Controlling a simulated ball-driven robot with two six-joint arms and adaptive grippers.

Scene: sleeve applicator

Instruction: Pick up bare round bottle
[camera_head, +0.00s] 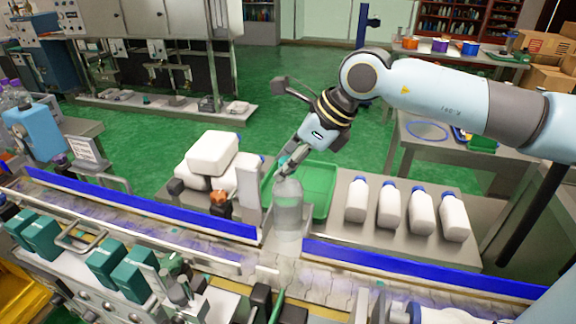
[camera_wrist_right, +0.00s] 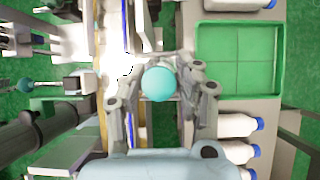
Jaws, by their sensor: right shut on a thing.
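The bare round bottle (camera_head: 288,212) is clear and unlabelled, and it is upright at the gap between the blue rails. My right gripper (camera_head: 287,168) comes down from above and is shut on its top. In the right wrist view the bottle's round turquoise top (camera_wrist_right: 159,83) lies between the two fingers of my right gripper (camera_wrist_right: 160,90). The fingers hide part of the bottle's neck in the head view. I cannot tell whether its base touches the surface below. My left gripper is not in view.
A green tray (camera_head: 322,190) lies behind the bottle. Several white bottles with blue caps (camera_head: 389,205) stand to its right. Blue rails (camera_head: 140,203) run along the conveyor (camera_head: 335,287). Teal boxes (camera_head: 105,262) are at front left.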

